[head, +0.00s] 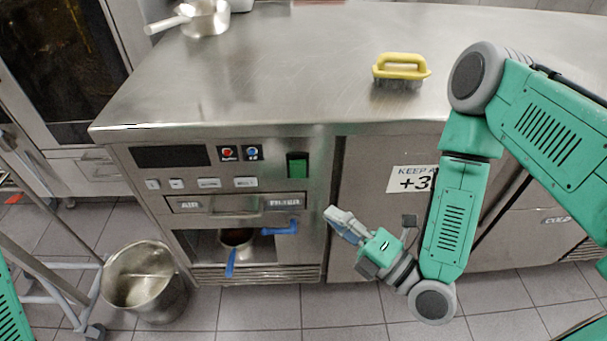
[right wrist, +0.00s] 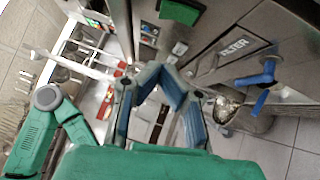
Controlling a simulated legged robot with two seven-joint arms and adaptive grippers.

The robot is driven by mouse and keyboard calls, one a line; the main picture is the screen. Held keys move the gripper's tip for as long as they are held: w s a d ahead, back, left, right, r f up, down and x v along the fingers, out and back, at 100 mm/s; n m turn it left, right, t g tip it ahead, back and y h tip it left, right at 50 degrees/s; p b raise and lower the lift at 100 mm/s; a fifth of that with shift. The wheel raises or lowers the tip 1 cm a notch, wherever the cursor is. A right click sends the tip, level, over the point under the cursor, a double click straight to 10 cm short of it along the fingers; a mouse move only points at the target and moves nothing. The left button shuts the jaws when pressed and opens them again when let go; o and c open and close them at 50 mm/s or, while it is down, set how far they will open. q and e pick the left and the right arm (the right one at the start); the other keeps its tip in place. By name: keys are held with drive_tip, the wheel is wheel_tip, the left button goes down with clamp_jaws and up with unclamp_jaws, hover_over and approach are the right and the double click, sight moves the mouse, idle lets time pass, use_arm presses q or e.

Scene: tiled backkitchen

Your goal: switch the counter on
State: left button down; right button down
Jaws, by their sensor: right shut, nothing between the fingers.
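The steel counter (head: 270,70) has a control panel on its front. A green rocker switch (head: 297,165) sits at the panel's right side; it also shows at the top of the right wrist view (right wrist: 183,12). I cannot tell which way it is set. The display (head: 170,156) on the panel is dark. My right gripper (head: 333,214) is shut and empty, in front of the counter, below and right of the switch and apart from it. Its blue-grey fingers (right wrist: 170,68) also show in the right wrist view. My left gripper is out of view.
A yellow-handled brush (head: 401,66) and a steel pan (head: 203,18) stand on the countertop. Blue-handled taps (head: 281,229) sit under the filter drawer (head: 235,204), close left of my right gripper. A metal bucket (head: 145,283) stands on the floor at left.

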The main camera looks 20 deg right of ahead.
sight(293, 167)
drive_tip(key=shift+w+a+r+b, duration=0.2)
drive_tip(key=shift+w+a+r, duration=0.15)
drive_tip(key=shift+w, duration=1.35)
drive_tip(key=shift+w+a+r+b, duration=0.25)
drive_tip(key=shift+w+a, duration=0.25)
drive_tip(key=shift+w, duration=1.25)
drive_tip(key=shift+w+a+r+b, duration=0.15)
drive_tip(key=shift+w+a+r, duration=0.2)
drive_tip(key=shift+w, duration=1.35)
